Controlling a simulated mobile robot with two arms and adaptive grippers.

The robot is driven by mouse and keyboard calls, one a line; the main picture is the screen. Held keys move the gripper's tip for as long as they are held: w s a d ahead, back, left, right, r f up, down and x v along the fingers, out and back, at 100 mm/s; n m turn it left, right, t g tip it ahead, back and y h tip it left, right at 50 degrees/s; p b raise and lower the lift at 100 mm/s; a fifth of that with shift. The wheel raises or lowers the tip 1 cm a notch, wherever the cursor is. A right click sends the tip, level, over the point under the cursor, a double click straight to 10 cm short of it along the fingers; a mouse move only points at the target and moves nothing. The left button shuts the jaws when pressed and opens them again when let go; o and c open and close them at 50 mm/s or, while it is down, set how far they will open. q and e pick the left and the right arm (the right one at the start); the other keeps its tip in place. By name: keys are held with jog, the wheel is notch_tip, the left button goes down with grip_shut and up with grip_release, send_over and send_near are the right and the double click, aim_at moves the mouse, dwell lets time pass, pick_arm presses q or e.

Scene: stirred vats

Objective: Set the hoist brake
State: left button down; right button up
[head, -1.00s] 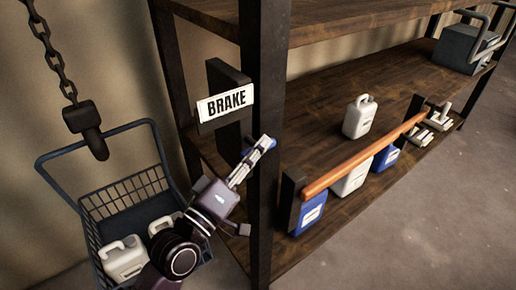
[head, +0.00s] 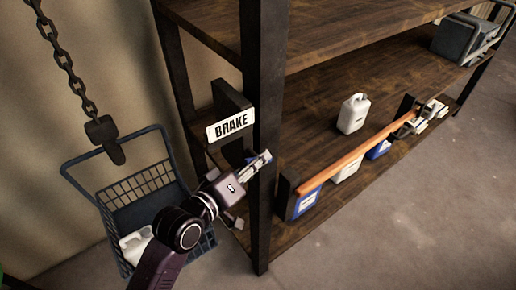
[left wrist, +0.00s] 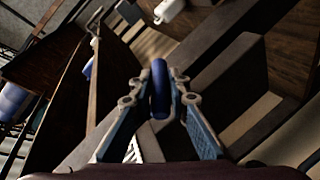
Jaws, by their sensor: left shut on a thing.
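The white BRAKE sign (head: 231,125) is fixed to a dark upright plate (head: 229,98) beside the shelf's front post. My left gripper (head: 261,162) is just below and right of the sign, in front of the post in the head view. In the left wrist view its fingers (left wrist: 159,100) are shut on a blue rounded grip (left wrist: 159,80). The grip is mostly hidden by the gripper in the head view, and how it joins the brake cannot be seen. My right gripper does not show.
A dark hoist chain (head: 66,65) with a hook (head: 106,138) hangs above a blue wire basket (head: 137,185) holding a white jug (head: 134,246). On the shelf (head: 330,70), an orange bar (head: 355,155) runs along the front by white and blue jugs. Open floor lies right.

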pick_arm(q)
jog(key=shift+r+g+y, duration=0.3)
jog(key=shift+m+g+y+p, duration=0.3)
jog(key=shift+g+y+p, duration=0.1)
jog(key=shift+g+y, duration=0.15)
jog(key=m+g+y, duration=0.1)
jog(key=g+y, duration=0.2)
jog(key=shift+w+d+g+y, duration=0.1)
jog(key=shift+g+y, duration=0.15)
jog(key=shift+y, duration=0.1)
jog(key=shift+f+m+g+y, duration=0.2)
jog(key=shift+m+g+y, duration=0.1)
jog(key=shift+g+y, duration=0.9)
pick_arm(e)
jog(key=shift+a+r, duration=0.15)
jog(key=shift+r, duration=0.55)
pick_arm(q)
jog(key=c, duration=1.8)
grip_release()
jog(key=shift+c, duration=0.2)
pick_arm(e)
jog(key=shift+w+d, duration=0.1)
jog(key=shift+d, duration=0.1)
